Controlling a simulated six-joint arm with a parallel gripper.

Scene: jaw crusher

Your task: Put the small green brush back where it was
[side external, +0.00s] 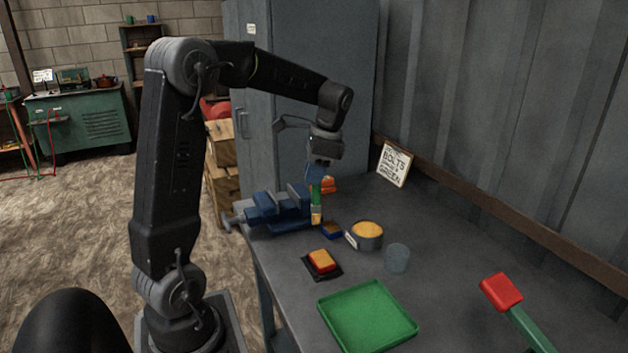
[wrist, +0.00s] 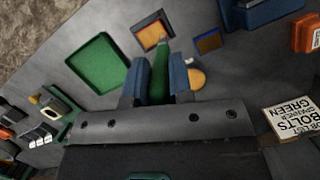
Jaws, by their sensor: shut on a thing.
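My gripper (side external: 317,177) is shut on the small green brush (side external: 316,194) and holds it upright above the bench, bristles down. In the side view the brush's pale tip is near the right end of the blue vise (side external: 270,209); I cannot tell whether it touches anything. In the wrist view, the brush's green handle (wrist: 160,76) stands between the two blue fingers (wrist: 157,88). A small blue tray (side external: 333,231) lies just below and right of the brush tip, and a grey round tin with yellow contents (side external: 368,230) is to its right.
An orange and yellow block on a black pad (side external: 321,261), a clear cup (side external: 397,258) and an empty green tray (side external: 352,322) are on the bench. A red-headed tool with a green handle (side external: 502,292) is at right. An orange object (side external: 330,184) and a sign (side external: 395,164) are behind.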

